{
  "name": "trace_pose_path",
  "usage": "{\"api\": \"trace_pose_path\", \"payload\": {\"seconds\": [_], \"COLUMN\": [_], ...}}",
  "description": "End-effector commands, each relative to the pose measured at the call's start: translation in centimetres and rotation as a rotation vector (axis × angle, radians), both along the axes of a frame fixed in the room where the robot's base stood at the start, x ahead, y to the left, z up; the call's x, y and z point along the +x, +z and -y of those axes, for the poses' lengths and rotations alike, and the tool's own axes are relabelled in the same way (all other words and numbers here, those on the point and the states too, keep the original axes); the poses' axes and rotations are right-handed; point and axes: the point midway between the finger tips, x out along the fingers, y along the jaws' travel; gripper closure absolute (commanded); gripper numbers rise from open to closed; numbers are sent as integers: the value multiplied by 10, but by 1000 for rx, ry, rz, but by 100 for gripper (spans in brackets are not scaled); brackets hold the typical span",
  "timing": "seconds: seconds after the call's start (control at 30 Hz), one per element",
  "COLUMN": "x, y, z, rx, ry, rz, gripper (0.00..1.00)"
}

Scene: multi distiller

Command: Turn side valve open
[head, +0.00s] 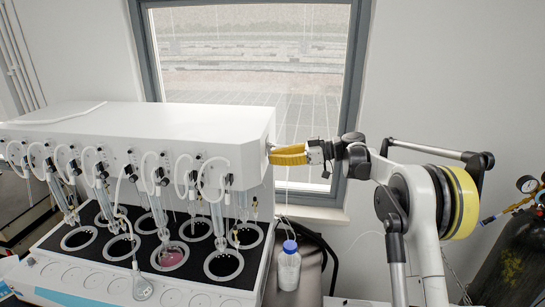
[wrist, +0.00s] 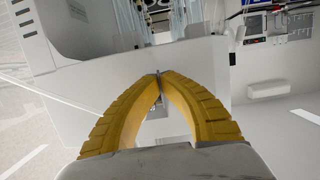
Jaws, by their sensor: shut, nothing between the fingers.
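The multi distiller is a long white box (head: 190,125) on the left in the head view, and its side panel (wrist: 100,90) fills the left and middle of the wrist view. My gripper (head: 271,155) has yellow ribbed fingers and reaches left to the right side of the box. In the wrist view my gripper (wrist: 158,76) has its fingertips together, with a gap between the finger bodies. A small dark thin part (wrist: 158,73) shows at the tips; it may be the side valve, but I cannot tell. The fingertips look close to or against the panel.
A blue-capped bottle (head: 289,268) stands below my gripper. A dark gas cylinder (head: 515,262) with gauges stands at the far right. A window (head: 250,55) is behind.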

Motion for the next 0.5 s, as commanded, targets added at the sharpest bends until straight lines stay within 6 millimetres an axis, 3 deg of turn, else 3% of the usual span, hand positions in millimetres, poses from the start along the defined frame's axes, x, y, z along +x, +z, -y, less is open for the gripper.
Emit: {"api": "trace_pose_path", "payload": {"seconds": [0.5], "x": [-2], "y": [10], "z": [8], "rx": [-345], "ry": [1], "rz": [-67], "gripper": [100]}}
